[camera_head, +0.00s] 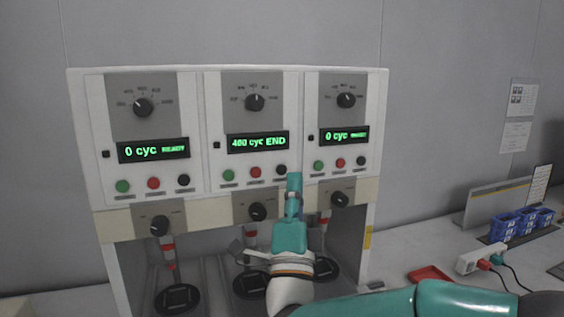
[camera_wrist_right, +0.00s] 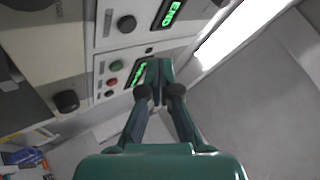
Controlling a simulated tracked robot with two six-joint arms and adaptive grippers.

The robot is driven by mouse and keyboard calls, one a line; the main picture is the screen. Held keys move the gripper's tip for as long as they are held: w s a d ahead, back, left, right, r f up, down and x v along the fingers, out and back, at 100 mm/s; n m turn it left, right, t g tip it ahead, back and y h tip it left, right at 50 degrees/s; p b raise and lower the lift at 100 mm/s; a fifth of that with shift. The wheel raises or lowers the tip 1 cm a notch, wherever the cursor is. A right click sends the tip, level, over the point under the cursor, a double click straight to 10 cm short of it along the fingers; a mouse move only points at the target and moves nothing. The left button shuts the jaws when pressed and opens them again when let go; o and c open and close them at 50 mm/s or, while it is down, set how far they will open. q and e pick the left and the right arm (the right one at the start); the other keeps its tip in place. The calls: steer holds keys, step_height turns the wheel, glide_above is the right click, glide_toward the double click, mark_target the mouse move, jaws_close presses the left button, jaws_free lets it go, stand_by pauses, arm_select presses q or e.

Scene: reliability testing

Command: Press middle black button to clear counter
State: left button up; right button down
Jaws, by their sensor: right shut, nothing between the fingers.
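The middle panel's black button (camera_head: 281,170) sits right of its red button (camera_head: 255,172) and green button (camera_head: 228,175). Above them the middle display (camera_head: 258,142) reads 400 cyc END. My right gripper (camera_head: 294,178) is shut and empty, its tip just right of and slightly below the black button in the head view. I cannot tell whether it touches the panel. In the right wrist view the shut fingertips (camera_wrist_right: 158,75) show below the black button (camera_wrist_right: 127,22), apart from it in the picture. My left gripper is not in view.
The left display (camera_head: 153,150) and right display (camera_head: 344,135) each read 0 cyc. Rotary knobs, including the lower middle knob (camera_head: 257,212), stick out of the machine. Right on the counter are a red tray (camera_head: 430,274), a power strip (camera_head: 480,260) and blue bins (camera_head: 504,227).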

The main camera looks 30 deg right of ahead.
mark_target(282, 170)
steer(key=shift+w+d+b, duration=0.25)
steer(key=shift+w+b, duration=0.05)
steer(key=shift+w, duration=0.55)
steer(key=shift+w+d+b, duration=0.2)
steer(key=shift+w+b, duration=0.1)
steer(key=shift+w, duration=0.5)
steer(key=shift+w+b, duration=0.4)
steer(key=shift+b, duration=0.15)
